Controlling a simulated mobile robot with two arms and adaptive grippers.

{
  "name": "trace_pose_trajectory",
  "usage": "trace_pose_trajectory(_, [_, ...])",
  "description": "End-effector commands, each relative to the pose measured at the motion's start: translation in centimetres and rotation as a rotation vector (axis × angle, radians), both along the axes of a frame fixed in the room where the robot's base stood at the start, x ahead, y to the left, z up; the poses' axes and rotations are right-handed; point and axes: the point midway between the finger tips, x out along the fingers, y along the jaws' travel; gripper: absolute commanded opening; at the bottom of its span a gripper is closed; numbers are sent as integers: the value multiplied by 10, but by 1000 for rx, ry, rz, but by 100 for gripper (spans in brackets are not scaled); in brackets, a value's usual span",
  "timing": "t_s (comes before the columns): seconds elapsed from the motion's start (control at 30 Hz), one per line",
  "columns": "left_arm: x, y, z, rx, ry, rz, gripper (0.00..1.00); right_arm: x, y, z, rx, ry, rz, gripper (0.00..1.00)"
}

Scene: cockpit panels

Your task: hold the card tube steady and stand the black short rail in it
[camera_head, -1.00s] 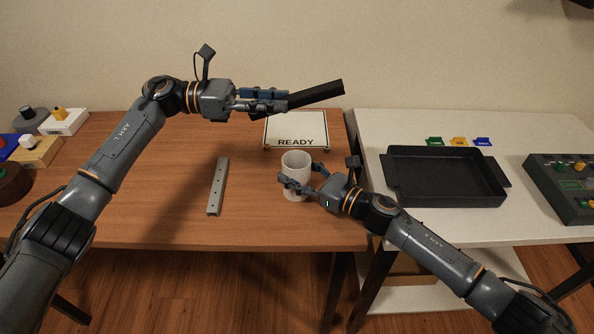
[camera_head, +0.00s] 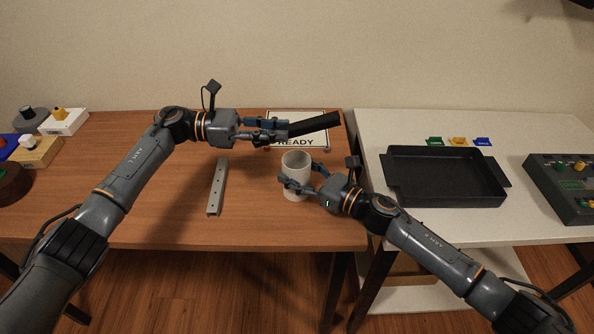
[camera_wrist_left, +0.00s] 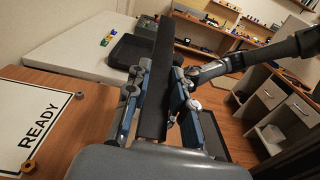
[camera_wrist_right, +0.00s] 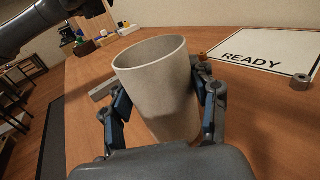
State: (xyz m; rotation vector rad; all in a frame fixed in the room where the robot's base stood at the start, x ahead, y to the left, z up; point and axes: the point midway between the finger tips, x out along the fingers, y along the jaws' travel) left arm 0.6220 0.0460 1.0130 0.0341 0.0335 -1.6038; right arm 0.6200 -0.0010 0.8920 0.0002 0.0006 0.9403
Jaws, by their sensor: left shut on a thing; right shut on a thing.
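The black short rail (camera_head: 314,124) is held by my left gripper (camera_head: 268,131), which is shut on it. The rail lies nearly level, its free end pointing right and slightly up, above and behind the tube. In the left wrist view the rail (camera_wrist_left: 157,80) runs between both fingers. The card tube (camera_head: 296,170) is pale, open at the top and stands upright on the wooden table. My right gripper (camera_head: 301,181) is shut around the tube from the right. In the right wrist view the tube (camera_wrist_right: 160,90) sits between the fingers, and its rim is clear.
A grey drilled rail (camera_head: 217,187) lies on the wooden table left of the tube. A READY sign (camera_head: 290,143) lies behind the tube, partly under the left gripper. A black tray (camera_head: 445,178) sits on the white table at right. Several switch boxes (camera_head: 63,122) stand at far left.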

Motion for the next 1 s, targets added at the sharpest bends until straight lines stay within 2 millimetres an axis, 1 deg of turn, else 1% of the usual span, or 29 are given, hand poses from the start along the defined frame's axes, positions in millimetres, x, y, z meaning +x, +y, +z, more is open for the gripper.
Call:
trace_pose_trajectory(0.6, [0,0,-42,-2,1,-1,0,0,0,0,0,0,0,30])
trace_pose_trajectory(0.97, [0,0,-45,-2,0,-1,0,0,0,0,0,0,0,30])
trace_pose_trajectory(1.0, [0,0,-45,-1,0,-1,32,0,0,0,0,0,0,30])
